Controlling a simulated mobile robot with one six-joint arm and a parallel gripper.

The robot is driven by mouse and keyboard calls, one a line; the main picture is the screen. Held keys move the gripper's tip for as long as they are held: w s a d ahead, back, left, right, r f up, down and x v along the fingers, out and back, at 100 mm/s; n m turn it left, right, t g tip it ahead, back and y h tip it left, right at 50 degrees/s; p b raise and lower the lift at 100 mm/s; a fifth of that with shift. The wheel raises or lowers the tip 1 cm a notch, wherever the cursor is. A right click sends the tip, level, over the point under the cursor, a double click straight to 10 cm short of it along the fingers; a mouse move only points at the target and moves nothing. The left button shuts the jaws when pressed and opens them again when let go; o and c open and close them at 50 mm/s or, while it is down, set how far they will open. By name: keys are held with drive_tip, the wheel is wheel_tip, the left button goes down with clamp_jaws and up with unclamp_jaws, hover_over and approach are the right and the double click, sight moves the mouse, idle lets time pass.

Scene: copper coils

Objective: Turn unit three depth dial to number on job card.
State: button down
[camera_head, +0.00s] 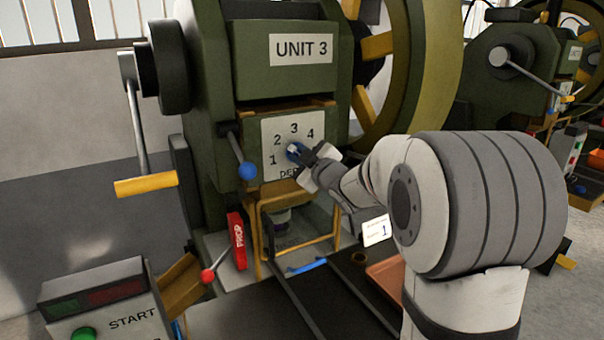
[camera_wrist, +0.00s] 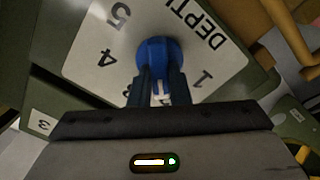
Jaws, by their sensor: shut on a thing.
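The blue depth dial (camera_head: 292,150) sits on a white number plate (camera_head: 275,133) on the green press marked UNIT 3. In the head view 1, 2, 3 and 4 are readable, and my gripper (camera_head: 304,154) covers the plate's right side. In the wrist view the dial (camera_wrist: 157,50) is between my fingers (camera_wrist: 160,75), which are shut on it. There 5, 4, 1 and part of DEPTH show; the other numbers are mostly behind the fingers. I cannot tell which number the dial points to.
A blue-knobbed lever (camera_head: 246,170) is just left of the plate. A yellow guard frame (camera_head: 262,222) is below it. A red tag (camera_head: 237,240), a red-knobbed lever (camera_head: 208,276) and a START box (camera_head: 105,300) are lower left. A large flywheel (camera_head: 425,70) is behind my arm.

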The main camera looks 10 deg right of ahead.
drive_tip(key=n+b, duration=1)
drive_tip(key=b, duration=0.1)
drive_tip(key=shift+a+f+n, duration=0.1)
drive_tip(key=shift+f+n, duration=0.2)
drive_tip(key=shift+f, duration=0.1)
drive_tip(key=shift+n, duration=0.3)
drive_tip(key=c, duration=1.4)
unclamp_jaws()
drive_tip(key=shift+o, duration=0.2)
drive_tip(key=shift+s, duration=0.1)
drive_tip(key=v, duration=0.7)
drive_tip(key=shift+s, duration=0.3)
